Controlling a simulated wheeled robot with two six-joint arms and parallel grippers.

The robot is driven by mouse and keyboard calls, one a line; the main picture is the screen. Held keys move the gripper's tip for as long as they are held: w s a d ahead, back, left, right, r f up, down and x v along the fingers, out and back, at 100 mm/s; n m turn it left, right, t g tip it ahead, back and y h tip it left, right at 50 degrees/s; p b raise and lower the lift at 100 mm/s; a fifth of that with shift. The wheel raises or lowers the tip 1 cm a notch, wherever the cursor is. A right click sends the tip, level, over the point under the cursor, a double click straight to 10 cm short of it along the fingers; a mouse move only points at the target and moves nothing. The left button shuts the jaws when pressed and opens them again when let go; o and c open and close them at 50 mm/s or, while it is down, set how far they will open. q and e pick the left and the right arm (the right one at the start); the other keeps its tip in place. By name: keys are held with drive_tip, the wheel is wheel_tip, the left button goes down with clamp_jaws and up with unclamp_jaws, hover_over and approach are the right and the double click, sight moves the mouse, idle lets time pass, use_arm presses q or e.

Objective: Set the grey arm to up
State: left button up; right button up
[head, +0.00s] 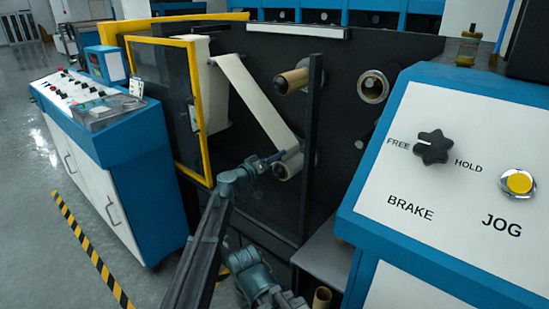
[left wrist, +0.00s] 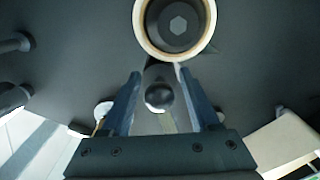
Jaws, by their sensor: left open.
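My left gripper (head: 274,159) reaches to the dark machine panel, beside the lower roll core (head: 288,165). In the left wrist view my left gripper (left wrist: 159,76) is open, with its two blue fingers apart. A dark round knob (left wrist: 160,96) on what looks like a short grey arm (left wrist: 158,73) lies between the fingers in that picture. I cannot tell whether the fingers touch it. The grey arm's full length and its tilt are hard to make out. In the head view it is hidden or too small to tell. My right gripper is not in view.
A cardboard core (left wrist: 176,22) on a dark hub is just beyond the fingertips. A pale web (head: 255,100) slants down to the lower roll. A dark upright post (head: 312,150) stands right of my gripper, and a yellow-framed guard door (head: 203,110) stands left.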

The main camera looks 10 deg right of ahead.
use_arm(q)
clamp_jaws()
idle(1.4)
